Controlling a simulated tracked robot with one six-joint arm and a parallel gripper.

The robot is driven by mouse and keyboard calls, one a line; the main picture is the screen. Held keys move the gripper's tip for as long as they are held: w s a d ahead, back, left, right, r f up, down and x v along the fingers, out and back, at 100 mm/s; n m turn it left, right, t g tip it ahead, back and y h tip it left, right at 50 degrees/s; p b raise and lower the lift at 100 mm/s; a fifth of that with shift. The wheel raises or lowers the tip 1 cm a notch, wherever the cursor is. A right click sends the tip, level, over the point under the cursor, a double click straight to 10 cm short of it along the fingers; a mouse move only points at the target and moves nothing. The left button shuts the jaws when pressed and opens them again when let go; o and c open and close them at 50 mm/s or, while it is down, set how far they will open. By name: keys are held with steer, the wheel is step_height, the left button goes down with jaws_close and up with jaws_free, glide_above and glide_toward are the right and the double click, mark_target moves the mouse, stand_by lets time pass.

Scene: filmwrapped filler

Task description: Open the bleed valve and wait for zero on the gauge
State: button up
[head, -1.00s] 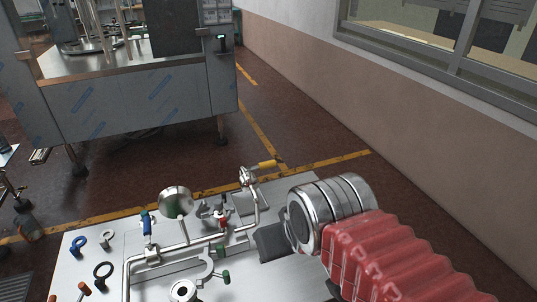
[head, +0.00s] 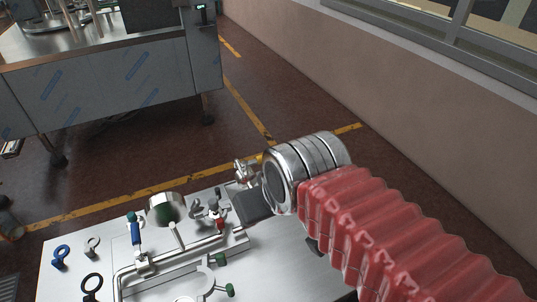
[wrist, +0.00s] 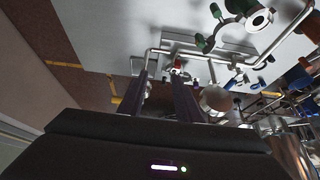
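A steel pipe assembly (head: 190,247) stands on a pale panel. A round gauge (head: 165,208) has a metal case; its dial cannot be read. A small red-handled valve (head: 220,224) sits right of it, and a blue-handled valve (head: 135,234) to its left. I cannot tell which valve is the bleed valve. In the wrist view my gripper (wrist: 162,90) has its two dark fingers apart and nothing visible held. A red part (wrist: 178,64) shows beyond the fingertips.
Blue, grey and black ring-shaped parts (head: 61,256) stand at the panel's left. Green-knobbed fittings (head: 221,259) are near the front. A large steel machine (head: 110,80) stands behind on the brown floor, and a wall (head: 400,95) runs along the right.

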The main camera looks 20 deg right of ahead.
steer(key=shift+o, duration=0.9)
steer(key=shift+w, duration=0.15)
steer(key=m+y, duration=1)
steer(key=y, duration=0.5)
glide_toward(269, 157)
steer(key=d, duration=0.4)
steer(key=shift+r+g, duration=0.15)
steer(key=shift+g, duration=0.15)
steer(key=shift+a, duration=0.2)
steer(key=x, duration=1.3)
steer(key=shift+w+a+f, duration=0.15)
steer(key=shift+a+f, duration=0.05)
steer(key=shift+f, duration=0.05)
